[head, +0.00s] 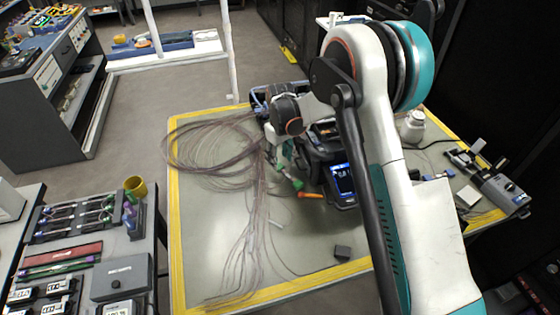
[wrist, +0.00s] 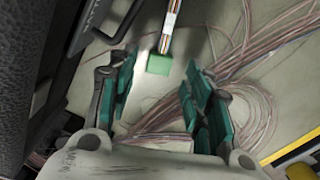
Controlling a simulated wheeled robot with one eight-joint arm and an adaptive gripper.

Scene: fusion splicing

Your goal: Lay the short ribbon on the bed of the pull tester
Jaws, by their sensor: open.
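In the wrist view a short striped ribbon (wrist: 171,24) ends in a green block (wrist: 159,64), both above the grey mat. My gripper (wrist: 158,88) is open, with its green pads on either side of the picture and the block ahead between them. Nothing is held. In the head view my gripper (head: 284,170) is low over the mat, left of the black splicer, and partly hidden by my arm. What looks like the pull tester (head: 500,190), a grey device, stands at the table's right edge. Its bed is too small to make out clearly.
The yellow-edged table (head: 205,255) carries loose fibre cables (head: 215,150) around my gripper. The splicer (head: 342,180) stands close on the right, with an orange-handled tool (head: 311,195) before it. A small dark block (head: 343,252) lies in front. A white jar (head: 412,127) stands behind my arm.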

